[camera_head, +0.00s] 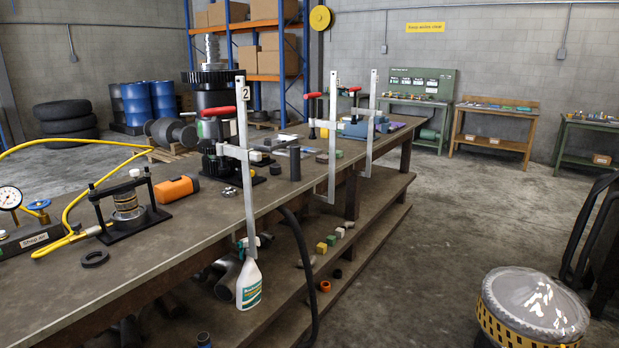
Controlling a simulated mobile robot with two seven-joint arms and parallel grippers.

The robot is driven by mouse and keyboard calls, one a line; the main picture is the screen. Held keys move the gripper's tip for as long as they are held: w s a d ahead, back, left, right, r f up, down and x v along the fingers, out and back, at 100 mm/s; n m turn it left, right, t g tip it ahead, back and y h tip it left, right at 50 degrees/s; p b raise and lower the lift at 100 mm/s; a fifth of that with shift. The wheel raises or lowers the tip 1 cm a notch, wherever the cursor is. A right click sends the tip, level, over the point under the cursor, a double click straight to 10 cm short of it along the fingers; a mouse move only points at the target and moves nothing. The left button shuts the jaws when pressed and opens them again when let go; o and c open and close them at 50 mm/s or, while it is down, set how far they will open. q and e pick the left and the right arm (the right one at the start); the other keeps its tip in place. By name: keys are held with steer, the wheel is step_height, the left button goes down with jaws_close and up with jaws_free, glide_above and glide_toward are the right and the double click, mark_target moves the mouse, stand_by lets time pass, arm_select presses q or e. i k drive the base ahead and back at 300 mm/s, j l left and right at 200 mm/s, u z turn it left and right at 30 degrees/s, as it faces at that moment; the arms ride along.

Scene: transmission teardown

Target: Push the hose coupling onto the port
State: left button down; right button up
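A yellow hose (97,182) enters from the left edge, loops over the bench and comes down to a yellow end piece (66,241), probably the hose coupling. It lies between the block labelled "Shop Air" (33,240) and a small black press frame (140,218) holding a metal cylinder (127,205). A short fitting (93,231) sits at the press frame's left side, close to the yellow end piece; it may be the port. I cannot tell whether the two are joined or only near each other. Neither of my grippers shows in the head view.
A gauge (10,197) and blue valve handle (38,205) stand on the air block. A black ring (95,258) and orange cylinder (177,189) lie on the bench (190,226). Upright clamps (243,150) line its edge.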

mark_target(88, 233)
steer(key=u, duration=1.25)
steer(key=i+l+z, duration=0.1)
steer(key=i+l, duration=0.2)
steer(key=i, duration=0.2)
steer(key=i+l+z, duration=0.1)
steer(key=i+l, duration=0.15)
steer(key=i, duration=0.25)
